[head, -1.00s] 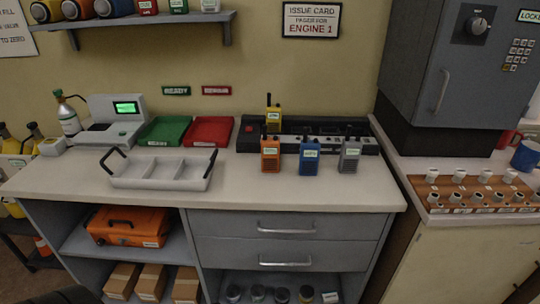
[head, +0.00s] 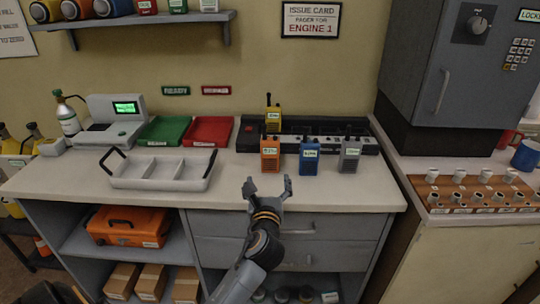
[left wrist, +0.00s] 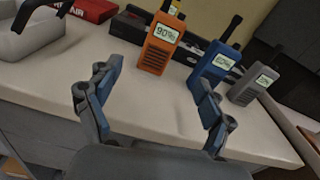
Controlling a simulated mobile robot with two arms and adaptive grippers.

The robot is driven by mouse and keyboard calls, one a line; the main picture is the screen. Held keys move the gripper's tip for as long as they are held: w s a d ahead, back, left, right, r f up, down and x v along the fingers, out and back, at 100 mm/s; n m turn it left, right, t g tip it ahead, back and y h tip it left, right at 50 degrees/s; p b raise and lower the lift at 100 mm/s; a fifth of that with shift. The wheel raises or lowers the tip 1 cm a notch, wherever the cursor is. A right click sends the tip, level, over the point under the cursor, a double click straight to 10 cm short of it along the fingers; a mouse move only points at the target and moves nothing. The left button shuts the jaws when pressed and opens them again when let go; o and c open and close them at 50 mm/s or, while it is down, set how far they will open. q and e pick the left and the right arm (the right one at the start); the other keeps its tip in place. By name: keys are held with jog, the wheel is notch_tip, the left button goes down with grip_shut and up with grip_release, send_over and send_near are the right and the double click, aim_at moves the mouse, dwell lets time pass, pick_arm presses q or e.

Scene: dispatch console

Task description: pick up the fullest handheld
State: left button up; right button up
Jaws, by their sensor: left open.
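An orange handheld (head: 270,155) stands upright on the counter; its screen reads 90% in the left wrist view (left wrist: 162,42). A blue handheld (head: 309,156) stands to its right, also in the left wrist view (left wrist: 215,65). A grey handheld (head: 349,156) stands further right, also in the left wrist view (left wrist: 255,82). Their screens are too small to read surely. A yellow handheld (head: 273,119) sits upright behind the orange one, at the charger. My left gripper (head: 269,184) is open and empty at the counter's front edge, in front of the orange and blue handhelds, touching neither.
A black charger bank (head: 247,136) lies behind the handhelds. A grey divided tray (head: 160,183) with black handles is at left, before green (head: 164,130) and red (head: 209,130) trays. A grey locker (head: 430,60) stands at right. The counter around the handhelds' front is clear.

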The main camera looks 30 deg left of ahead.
aim_at(270, 154)
pick_arm(q)
jog(key=shift+w+a+r+m, duration=0.25)
jog(key=shift+w+r+m, duration=0.35)
jog(key=shift+w, duration=0.1)
jog(key=x, duration=0.7)
jog(key=shift+w, duration=0.2)
jog(key=shift+f+x, duration=0.15)
jog(key=shift+x, duration=1.3)
jog(key=shift+f+x, duration=0.15)
jog(key=shift+x, duration=1.35)
jog(key=shift+s+a, duration=0.1)
jog(key=shift+r, duration=0.1)
jog(key=c, duration=1.5)
